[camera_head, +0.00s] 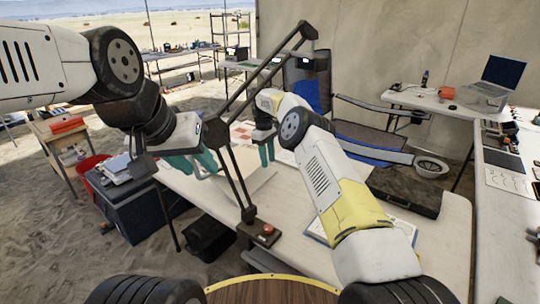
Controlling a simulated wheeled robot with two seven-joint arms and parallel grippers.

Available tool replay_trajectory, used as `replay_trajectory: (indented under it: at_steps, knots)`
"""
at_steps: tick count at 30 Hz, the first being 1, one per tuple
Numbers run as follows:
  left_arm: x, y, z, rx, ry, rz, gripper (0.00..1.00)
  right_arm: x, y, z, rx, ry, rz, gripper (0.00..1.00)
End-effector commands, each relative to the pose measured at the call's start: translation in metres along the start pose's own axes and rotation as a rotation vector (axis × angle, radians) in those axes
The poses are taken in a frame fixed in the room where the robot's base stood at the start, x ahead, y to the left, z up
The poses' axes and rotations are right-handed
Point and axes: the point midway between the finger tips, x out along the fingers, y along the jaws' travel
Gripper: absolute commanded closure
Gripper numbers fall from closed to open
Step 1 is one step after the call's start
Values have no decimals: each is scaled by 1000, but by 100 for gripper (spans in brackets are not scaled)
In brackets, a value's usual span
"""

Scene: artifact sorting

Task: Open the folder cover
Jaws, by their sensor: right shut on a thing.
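A pale beige folder (258,181) lies on the white table (203,189), partly hidden behind a black lamp arm. My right gripper (267,160), with teal fingers, is at the folder's far edge and shut on what looks like its cover. How far the cover is lifted I cannot tell. My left gripper (197,166) is left of the folder, above the table's left part. Its teal fingers look apart, with nothing visible between them.
The black lamp arm (234,174) stands in front of the folder, its base with a red button (267,229) at the table's near edge. A blue-edged sheet (319,231) lies under my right arm. A black tray (405,196) is at the right. A dark box (135,207) stands left.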

Motion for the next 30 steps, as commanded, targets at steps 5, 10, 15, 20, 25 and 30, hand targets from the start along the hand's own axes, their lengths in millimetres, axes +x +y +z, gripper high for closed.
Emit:
replay_trajectory:
  at_steps: [5, 10, 15, 20, 25, 30]
  knots:
    - [0, 0, 0, 0, 0, 0, 64, 0, 0, 0, 0, 1, 0, 100]
    - [0, 0, 0, 0, 0, 0, 64, 0, 0, 0, 0, 1, 0, 100]
    - [0, 0, 0, 0, 0, 0, 64, 0, 0, 0, 1, 1, 0, 42]
    - [0, 0, 0, 0, 0, 0, 64, 0, 0, 0, 1, 0, 0, 42]
    - [0, 0, 0, 0, 0, 0, 64, 1, 1, 1, 1, 0, 0, 42]
    - [0, 0, 0, 0, 0, 0, 64, 10, 0, 8, 1, -1, -2, 42]
